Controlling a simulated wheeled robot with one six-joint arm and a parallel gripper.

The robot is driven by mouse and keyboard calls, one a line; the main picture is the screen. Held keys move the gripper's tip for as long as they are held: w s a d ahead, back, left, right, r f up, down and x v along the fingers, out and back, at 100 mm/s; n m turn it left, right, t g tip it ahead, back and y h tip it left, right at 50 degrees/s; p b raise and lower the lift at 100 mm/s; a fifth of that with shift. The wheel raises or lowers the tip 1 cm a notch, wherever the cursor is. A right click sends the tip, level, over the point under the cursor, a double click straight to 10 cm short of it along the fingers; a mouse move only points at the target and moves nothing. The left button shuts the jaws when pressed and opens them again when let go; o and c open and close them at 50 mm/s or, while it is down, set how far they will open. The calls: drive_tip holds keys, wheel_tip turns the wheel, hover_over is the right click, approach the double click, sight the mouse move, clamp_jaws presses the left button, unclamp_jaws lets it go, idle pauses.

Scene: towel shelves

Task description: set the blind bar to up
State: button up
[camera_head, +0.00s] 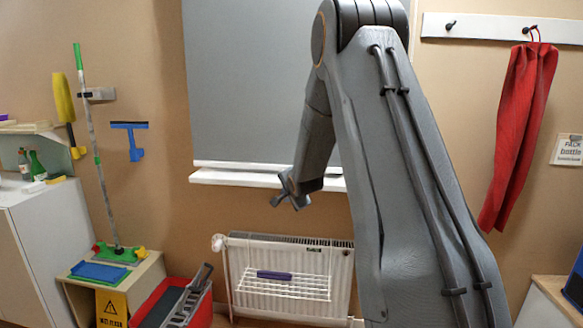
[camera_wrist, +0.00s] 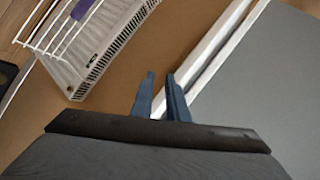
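The grey blind (camera_head: 250,80) hangs lowered over the window. Its white blind bar (camera_head: 240,166) runs along the bottom edge, just above the white sill (camera_head: 230,178). In the wrist view the blind (camera_wrist: 275,85) fills the right side, and the pale bar and sill run diagonally down to my gripper. My gripper (camera_head: 283,192) is in front of and slightly below the sill. In the wrist view the fingers of my gripper (camera_wrist: 160,74) are apart with a narrow gap. A white strip shows behind them; I cannot tell whether they touch it. My arm hides the blind's right part.
A white radiator (camera_head: 245,252) with a wire rack and a purple cloth (camera_head: 274,275) stands below the window. A red towel (camera_head: 518,125) hangs from a hook rail at right. A red bucket (camera_head: 172,305) and a small cabinet (camera_head: 140,277) stand at lower left.

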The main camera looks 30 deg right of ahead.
drive_tip(key=shift+w+d+r+m+t+h+p, duration=0.15)
drive_tip(key=shift+w+d+r+m+t+p, duration=0.45)
drive_tip(key=shift+w+d, duration=1.4)
drive_tip(key=shift+w+d+r+m+t+h+p, duration=0.2)
drive_tip(key=shift+w+d+m+t, duration=0.65)
drive_tip(key=shift+w, duration=2.1)
drive_tip(key=shift+w+d+r+m+t+h+p, duration=0.1)
drive_tip(key=shift+w+d+r+m+t+p, duration=0.4)
drive_tip(key=shift+w+d+m, duration=1.1)
drive_tip(key=shift+w+d+n, duration=0.15)
drive_tip(key=shift+w+n, duration=0.4)
drive_tip(key=shift+w, duration=0.3)
clamp_jaws()
